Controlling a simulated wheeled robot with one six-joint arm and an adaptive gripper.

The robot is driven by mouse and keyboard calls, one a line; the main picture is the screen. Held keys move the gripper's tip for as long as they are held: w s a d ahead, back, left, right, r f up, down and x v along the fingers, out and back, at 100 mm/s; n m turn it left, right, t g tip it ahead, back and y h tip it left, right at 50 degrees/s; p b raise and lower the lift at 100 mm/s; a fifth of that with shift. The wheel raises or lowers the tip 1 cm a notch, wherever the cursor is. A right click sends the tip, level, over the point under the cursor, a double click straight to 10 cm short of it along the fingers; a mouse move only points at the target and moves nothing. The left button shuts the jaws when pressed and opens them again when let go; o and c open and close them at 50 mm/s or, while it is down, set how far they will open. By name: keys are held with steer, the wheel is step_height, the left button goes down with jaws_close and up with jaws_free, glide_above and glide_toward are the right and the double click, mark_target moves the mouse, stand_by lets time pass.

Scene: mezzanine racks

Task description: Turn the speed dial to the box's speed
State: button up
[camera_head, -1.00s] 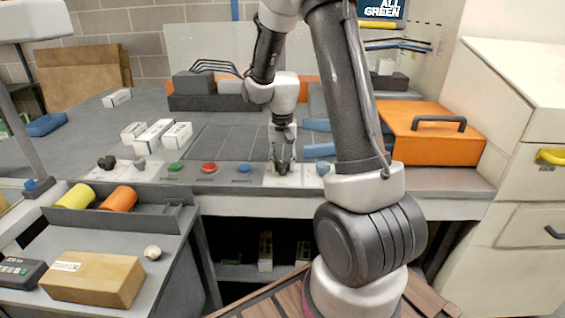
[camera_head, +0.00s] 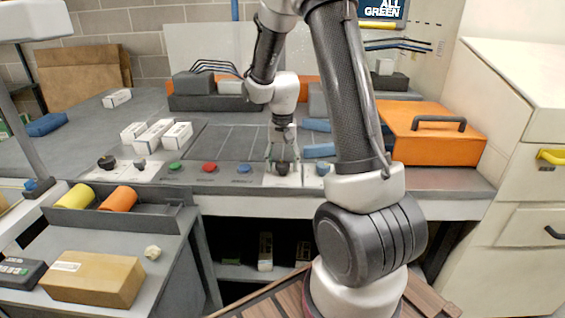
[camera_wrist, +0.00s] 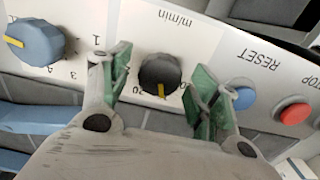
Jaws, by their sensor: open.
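The speed dial (camera_wrist: 160,75) is a black knob with a yellow pointer on a white panel marked "m/min". Its pointer aims toward the bottom of the wrist view, by a partly hidden number ending in 20 or similar. In the head view the dial (camera_head: 282,168) sits on the bench's front panel. My gripper (camera_wrist: 161,68) is open, its green-padded fingers on either side of the dial with visible gaps. It also shows from above the panel in the head view (camera_head: 282,158). A cardboard box (camera_head: 95,281) with a small white label lies on the left side bench; its text is unreadable.
A blue numbered knob (camera_wrist: 35,42) is beside the dial. A blue RESET button (camera_wrist: 243,97) and a red button (camera_wrist: 294,112) lie on the other side. Several white cartons (camera_head: 153,135) and an orange case (camera_head: 430,132) stand on the bench.

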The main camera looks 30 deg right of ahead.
mark_target(282, 163)
step_height(282, 163, up, 12)
stand_by(0.4)
stand_by(0.4)
